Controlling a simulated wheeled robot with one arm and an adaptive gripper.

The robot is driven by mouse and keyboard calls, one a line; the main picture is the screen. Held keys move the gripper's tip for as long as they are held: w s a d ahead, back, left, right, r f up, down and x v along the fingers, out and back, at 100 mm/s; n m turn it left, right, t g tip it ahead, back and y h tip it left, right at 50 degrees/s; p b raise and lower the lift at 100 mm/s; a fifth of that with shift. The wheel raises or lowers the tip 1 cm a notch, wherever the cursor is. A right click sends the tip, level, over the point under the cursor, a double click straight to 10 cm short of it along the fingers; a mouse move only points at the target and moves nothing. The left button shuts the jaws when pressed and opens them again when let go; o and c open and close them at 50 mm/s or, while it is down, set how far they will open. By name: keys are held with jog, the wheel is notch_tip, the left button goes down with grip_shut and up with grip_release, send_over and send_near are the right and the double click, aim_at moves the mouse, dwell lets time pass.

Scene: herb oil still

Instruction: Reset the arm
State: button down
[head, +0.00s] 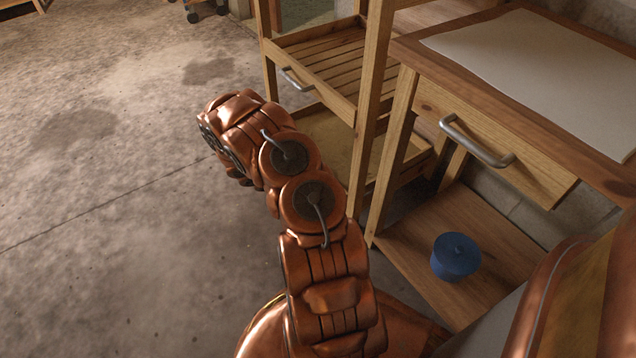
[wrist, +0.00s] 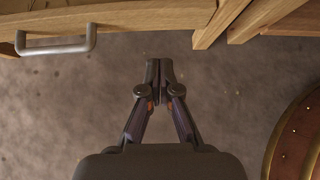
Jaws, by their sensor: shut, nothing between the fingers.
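My copper-coloured arm rises from the bottom middle of the head view and bends to the upper left, over the bare floor. Its gripper cannot be made out in the head view. In the wrist view my gripper (wrist: 159,70) is shut and empty, its fingertips together above the concrete floor (wrist: 245,75).
A wooden table (head: 604,187) with a handled drawer (head: 515,150) stands at the right. A blue lidded pot (head: 455,257) sits on its lower shelf (head: 410,252). A slatted wooden rack (head: 320,58) stands behind my arm. The floor (head: 90,200) at left is clear.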

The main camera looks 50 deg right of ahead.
jog(key=shift+p+v, duration=0.4)
jog(key=shift+v, duration=1.55)
jog(key=s+a+r+m+p, duration=0.25)
jog(key=r+p, duration=0.25)
jog(key=r, duration=0.8)
jog(key=s+a+r+m+g+p, duration=0.1)
jog(key=a+r+m+p, duration=0.3)
jog(key=r, duration=1)
jog(key=s+a+r+m+p, duration=0.2)
jog(key=r+p, duration=0.4)
jog(key=r, duration=0.7)
jog(key=s+a+r+m+y+p, duration=0.2)
jog(key=s+a+r+p, duration=0.4)
jog(key=a+r, duration=0.4)
jog(key=s+a+r+m+t+y+p, duration=0.1)
jog(key=s+a+r+y+p, duration=0.2)
jog(key=s+a+r+p, duration=0.3)
jog(key=s+a+r+m+t+y+p, duration=0.1)
jog(key=s+a+r+p, duration=0.6)
jog(key=a+r, duration=0.7)
jog(key=r+m+y+p, duration=0.1)
jog(key=r+y, duration=0.1)
jog(key=shift+a+m+y+p, duration=0.2)
jog(key=shift+m+y+p, duration=0.1)
jog(key=shift+m, duration=0.05)
